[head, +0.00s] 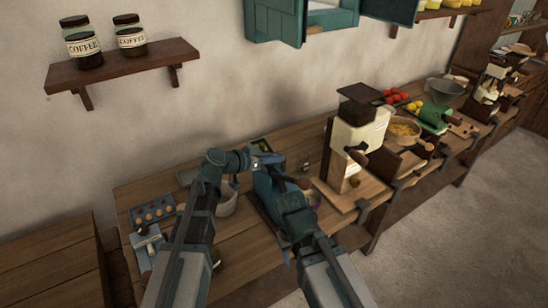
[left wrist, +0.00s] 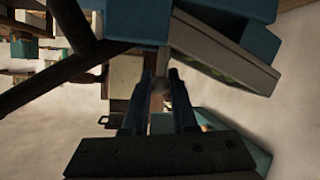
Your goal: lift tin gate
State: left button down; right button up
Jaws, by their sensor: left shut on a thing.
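A grey-rimmed box with something green inside (left wrist: 243,63) is beyond the fingers to the right. The gate's own outline is mostly hidden by my arms, so its height is unclear. My right arm comes in beside the blue body; its fingertips cannot be made out.
A cream grinder (head: 358,135) stands on a board just right of the arms. A pale pot (head: 227,200) and a blue tray of small round pieces (head: 153,213) are left. A wall shelf (head: 120,66) holds two coffee jars. A teal cabinet (head: 275,20) hangs above.

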pick_arm(q)
notch_tip(320, 180, up, 2)
jog(key=shift+r+p, duration=0.25)
jog(key=shift+p, duration=1)
jog(key=shift+f, duration=0.1)
jog(key=c, duration=0.7)
grip_release()
jog(key=shift+a, duration=0.1)
